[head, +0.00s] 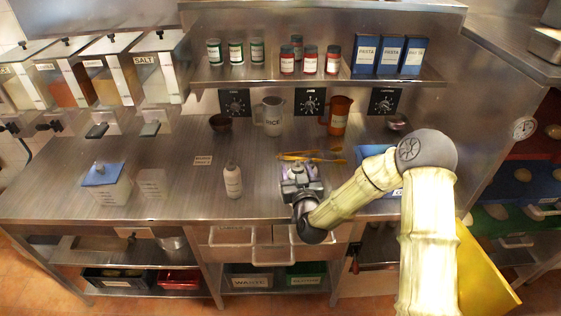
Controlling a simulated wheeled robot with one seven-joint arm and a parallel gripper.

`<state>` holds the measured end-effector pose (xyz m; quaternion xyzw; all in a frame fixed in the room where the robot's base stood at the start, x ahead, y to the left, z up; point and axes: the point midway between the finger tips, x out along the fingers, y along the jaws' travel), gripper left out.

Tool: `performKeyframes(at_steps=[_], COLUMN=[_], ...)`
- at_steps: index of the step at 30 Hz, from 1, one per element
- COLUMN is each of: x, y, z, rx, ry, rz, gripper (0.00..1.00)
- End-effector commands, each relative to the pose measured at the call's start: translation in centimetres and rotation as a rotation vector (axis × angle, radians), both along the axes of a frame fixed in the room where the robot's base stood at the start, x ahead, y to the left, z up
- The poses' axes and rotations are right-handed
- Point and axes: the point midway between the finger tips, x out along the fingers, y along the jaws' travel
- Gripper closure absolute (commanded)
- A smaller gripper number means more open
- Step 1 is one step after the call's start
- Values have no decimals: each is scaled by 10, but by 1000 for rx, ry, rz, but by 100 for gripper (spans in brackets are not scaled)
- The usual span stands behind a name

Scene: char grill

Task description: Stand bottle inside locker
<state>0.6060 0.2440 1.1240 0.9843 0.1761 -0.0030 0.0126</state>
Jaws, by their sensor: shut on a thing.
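A white bottle (233,182) with a narrow top stands upright on the steel counter (205,200), left of my gripper and apart from it. My gripper (301,172) is low over the counter near its front, just in front of orange-yellow tongs (312,155). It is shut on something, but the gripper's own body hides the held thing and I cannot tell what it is. I cannot make out which part of the scene is the locker.
A rice jug (271,117), an orange jug (340,116) and dark bowls stand at the back. The shelf (300,75) above holds cans and pasta boxes. A blue-lidded container (103,185) is at left.

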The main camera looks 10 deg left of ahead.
Motion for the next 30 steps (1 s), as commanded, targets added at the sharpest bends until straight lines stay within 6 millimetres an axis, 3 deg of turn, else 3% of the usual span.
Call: performKeyframes(at_steps=[11,15,22,30], x=[2,-9,-40,-64], y=[-93,-140,-205,-237], z=[-74,-110,-178,-252], rx=[3,11,21,26], ry=[9,10,4,-6], rz=[-93,-151,-260,-334], gripper=[100,100,100,100])
